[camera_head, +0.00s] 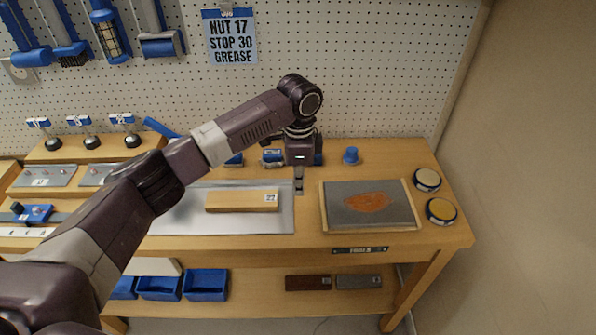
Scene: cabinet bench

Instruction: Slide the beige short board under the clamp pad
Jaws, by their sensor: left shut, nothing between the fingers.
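The beige short board (228,201), with a white label marked 22 near its right end, lies flat on a pale grey sheet (286,222) on the bench. My left gripper (299,188) points down just right of the board's right end, with a small gap in the picture. Its fingers are shut and empty. Blue parts, one of them a blue fixture (272,157), stand behind the board, partly hidden by my left arm and gripper. I cannot tell which of them carries the clamp pad. My right gripper is not in view.
A framed grey plate (338,214) with an orange patch lies right of the gripper. Two round tins (427,179) (441,211) stand at the bench's right edge. A blue knob (351,156) stands behind. My left arm hides part of the bench's left side. A pegboard (370,60) closes the back.

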